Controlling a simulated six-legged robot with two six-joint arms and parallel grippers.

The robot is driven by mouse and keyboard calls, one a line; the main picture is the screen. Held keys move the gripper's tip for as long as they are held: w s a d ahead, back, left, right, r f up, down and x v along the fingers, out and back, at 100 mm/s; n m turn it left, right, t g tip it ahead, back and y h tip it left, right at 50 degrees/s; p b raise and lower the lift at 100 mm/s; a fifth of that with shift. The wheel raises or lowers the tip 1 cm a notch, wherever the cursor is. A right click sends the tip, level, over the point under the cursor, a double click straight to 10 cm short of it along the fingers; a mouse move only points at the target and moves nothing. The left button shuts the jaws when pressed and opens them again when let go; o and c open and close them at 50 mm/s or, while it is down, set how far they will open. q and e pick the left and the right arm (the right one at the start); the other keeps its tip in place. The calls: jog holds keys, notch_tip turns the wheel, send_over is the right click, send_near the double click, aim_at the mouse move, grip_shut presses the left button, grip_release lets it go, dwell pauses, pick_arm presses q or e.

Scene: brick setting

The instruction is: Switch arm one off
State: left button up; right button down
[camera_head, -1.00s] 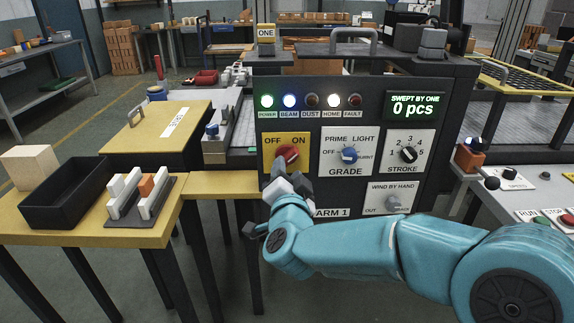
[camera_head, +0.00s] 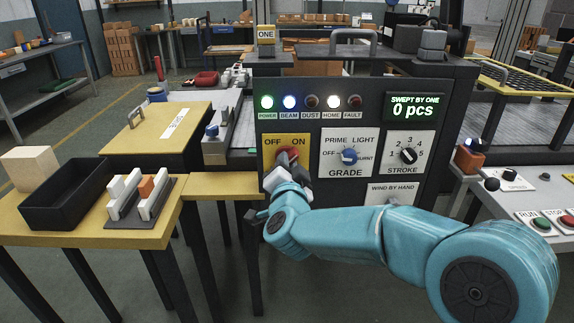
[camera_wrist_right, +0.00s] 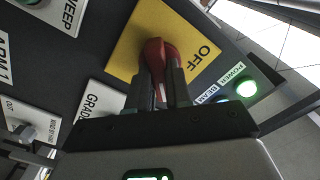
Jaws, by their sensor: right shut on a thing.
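The red knob (camera_head: 287,154) sits on a yellow plate (camera_head: 268,142) marked OFF and ON, on the dark panel labelled ARM 1. My right gripper (camera_head: 284,180) is up against this plate. In the right wrist view the two fingers (camera_wrist_right: 166,82) are shut on the red knob (camera_wrist_right: 154,52), one on each side. The knob's exact angle is partly hidden by the gripper. The green POWER light (camera_head: 267,101), the blue BEAM light (camera_head: 289,101) and the white HOME light (camera_head: 333,101) are lit. My left gripper is not in view.
The GRADE knob (camera_head: 349,157) and STROKE knob (camera_head: 408,155) are to the right on the same panel. My right forearm covers the panel's lower part. A yellow table with a black tray (camera_head: 62,212) stands at the left.

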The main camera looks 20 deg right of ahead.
jog(key=shift+n+p, duration=5.05)
jog(key=shift+n, duration=3.85)
jog(key=c, duration=1)
grip_release()
jog(key=shift+c, duration=0.2)
